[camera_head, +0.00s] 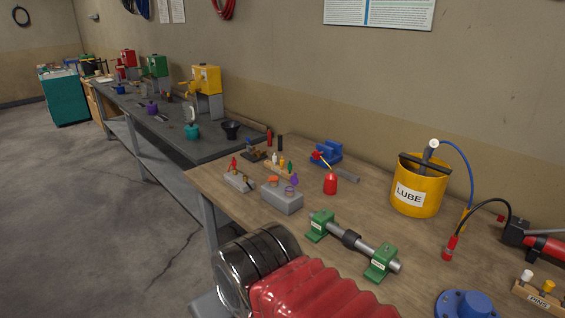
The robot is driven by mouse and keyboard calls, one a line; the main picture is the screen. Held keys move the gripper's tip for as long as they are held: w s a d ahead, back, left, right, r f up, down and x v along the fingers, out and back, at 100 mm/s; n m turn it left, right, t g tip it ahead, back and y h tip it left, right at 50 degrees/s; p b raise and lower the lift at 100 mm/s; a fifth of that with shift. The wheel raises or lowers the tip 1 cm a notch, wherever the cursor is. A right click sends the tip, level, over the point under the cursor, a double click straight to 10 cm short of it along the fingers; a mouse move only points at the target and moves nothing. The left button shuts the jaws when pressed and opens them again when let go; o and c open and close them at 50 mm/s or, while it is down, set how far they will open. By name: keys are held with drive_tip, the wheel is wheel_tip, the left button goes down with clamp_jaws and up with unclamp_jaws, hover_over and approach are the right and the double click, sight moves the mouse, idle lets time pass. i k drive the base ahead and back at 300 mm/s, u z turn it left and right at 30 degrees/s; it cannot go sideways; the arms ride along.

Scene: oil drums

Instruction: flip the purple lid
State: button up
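A small purple lid (294,179) shows at the right side of a grey block (282,202) on the wooden bench. It appears raised at a tilt above a small round opening (290,191), but it is too small to be sure. A small orange lid or cup (273,181) is beside it on the same block. A purple pot-like item (152,107) also stands on the farther grey bench. My gripper is not in view; a red ribbed and chrome part, probably of my arm, fills the bottom centre.
A red oil can (330,184) stands right of the block, with a blue vise (326,153) behind. A green-stand shaft (350,240) lies in front. Small coloured bottles (280,162) are behind. A yellow LUBE bucket (418,186) stands at the right.

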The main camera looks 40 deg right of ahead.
sight(294, 179)
drive_tip(key=z, duration=0.15)
drive_tip(key=i, duration=0.95)
drive_tip(key=z, duration=0.35)
